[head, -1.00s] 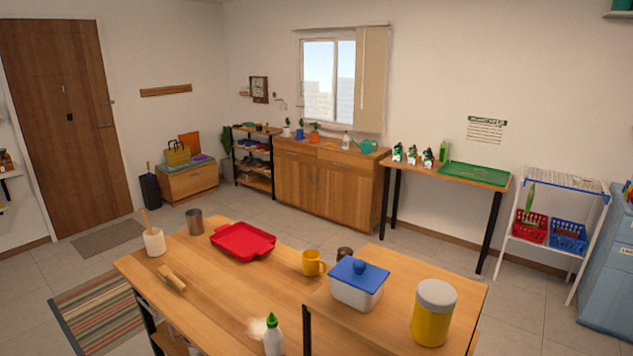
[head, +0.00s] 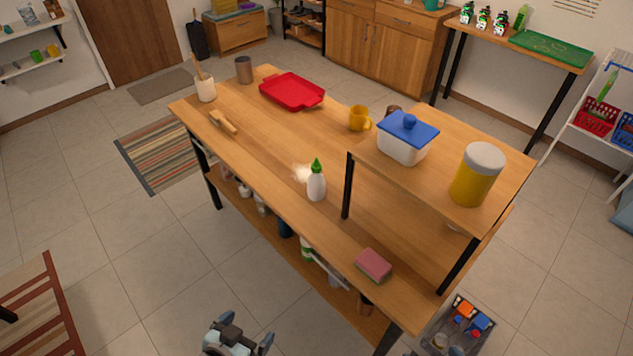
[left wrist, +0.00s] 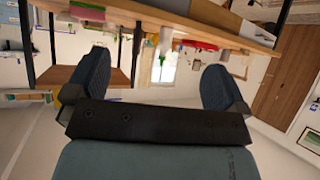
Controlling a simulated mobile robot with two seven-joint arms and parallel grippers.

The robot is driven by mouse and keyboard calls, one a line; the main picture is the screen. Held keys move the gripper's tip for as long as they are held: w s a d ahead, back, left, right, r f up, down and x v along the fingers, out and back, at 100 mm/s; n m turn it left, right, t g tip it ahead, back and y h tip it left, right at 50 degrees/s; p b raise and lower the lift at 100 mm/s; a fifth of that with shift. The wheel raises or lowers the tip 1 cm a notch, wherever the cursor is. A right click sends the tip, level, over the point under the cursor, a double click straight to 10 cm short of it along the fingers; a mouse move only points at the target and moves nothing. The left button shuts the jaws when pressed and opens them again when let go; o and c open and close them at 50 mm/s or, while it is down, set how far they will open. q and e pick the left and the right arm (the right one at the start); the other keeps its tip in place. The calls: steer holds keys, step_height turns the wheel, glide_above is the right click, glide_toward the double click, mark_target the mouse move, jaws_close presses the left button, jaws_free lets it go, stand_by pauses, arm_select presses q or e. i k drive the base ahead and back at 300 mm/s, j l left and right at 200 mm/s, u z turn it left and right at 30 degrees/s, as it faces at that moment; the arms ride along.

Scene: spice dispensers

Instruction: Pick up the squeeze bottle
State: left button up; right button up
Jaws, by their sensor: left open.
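The squeeze bottle (head: 316,186), white with a green pointed cap, stands upright on the wooden table (head: 265,150) near its front edge. My left gripper (head: 241,335) is at the bottom of the head view, in front of the table and well apart from the bottle. In the left wrist view its two fingers (left wrist: 152,75) are spread wide with nothing between them. My right gripper is not in view.
A raised shelf (head: 440,180) right of the bottle holds a blue-lidded container (head: 403,139) and a yellow canister (head: 477,175). A pink sponge (head: 373,264) lies near the front edge. A red tray (head: 292,91) and yellow mug (head: 360,119) sit farther back. Table left of the bottle is mostly clear.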

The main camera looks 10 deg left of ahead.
mark_target(315, 181)
steer(key=i+j+z, duration=0.1)
steer(key=j, duration=0.25)
steer(key=i+j+z, duration=0.1)
steer(key=i+j, duration=0.15)
steer(key=i+j+z, duration=0.1)
steer(key=j, duration=0.35)
steer(key=i+j+z, duration=0.1)
steer(key=j, duration=0.25)
steer(key=i+j+z, duration=0.1)
steer(key=i+j, duration=0.15)
steer(key=j, duration=0.15)
